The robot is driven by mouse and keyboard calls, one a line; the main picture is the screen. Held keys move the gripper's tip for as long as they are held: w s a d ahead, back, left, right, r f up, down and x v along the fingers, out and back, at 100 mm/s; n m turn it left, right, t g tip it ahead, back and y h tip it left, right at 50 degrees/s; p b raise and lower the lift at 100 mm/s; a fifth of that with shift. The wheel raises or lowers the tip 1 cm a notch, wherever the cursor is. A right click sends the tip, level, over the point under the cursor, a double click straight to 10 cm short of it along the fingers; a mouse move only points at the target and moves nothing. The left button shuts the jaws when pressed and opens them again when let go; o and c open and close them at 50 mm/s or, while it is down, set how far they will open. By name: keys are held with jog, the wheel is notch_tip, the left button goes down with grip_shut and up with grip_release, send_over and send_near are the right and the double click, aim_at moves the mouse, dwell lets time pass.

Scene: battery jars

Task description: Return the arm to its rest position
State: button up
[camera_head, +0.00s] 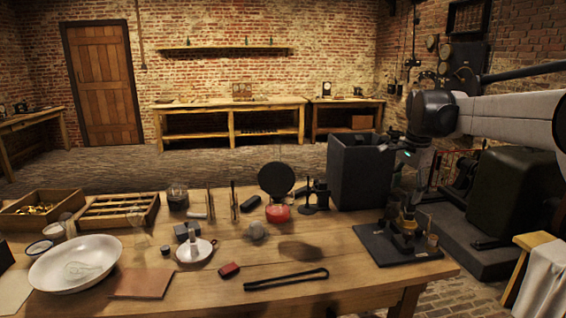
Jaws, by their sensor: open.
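My arm comes in from the right edge in the camera_head view, and its dark elbow-like joint stands above the right end of the wooden table (350,277). My gripper (408,188) hangs below it, to the right of the tall dark grey box (360,175). It is open, and I see nothing held in it. It overlaps in the picture with the brass instrument (404,228) on a black board (375,243). The fingertips are small and dark against the background, so I cannot tell their exact gap or whether they touch the instrument.
A white basin (48,275), a wooden rack (118,221), a candle holder (197,257), a red-based round device (277,210) and a black bar (286,279) lie across the table. A dark machine (510,195) and a draped stool (537,240) stand right of it.

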jog(key=s+a+f+n+t, duration=0.1)
jog(key=s+a+n, duration=0.25)
jog(key=s, duration=0.55)
jog(key=s+a+f+n+t, duration=0.1)
jog(key=s+a+n, duration=0.25)
jog(key=s, duration=0.55)
jog(key=s+a+n+t, duration=0.25)
jog(key=s+a, duration=0.25)
jog(key=s, duration=0.4)
jog(key=s+a+f+n, duration=0.2)
jog(key=s+f+n, duration=0.2)
jog(key=s+f, duration=0.3)
jog(key=shift+s, duration=0.7)
jog(key=shift+t, duration=0.25)
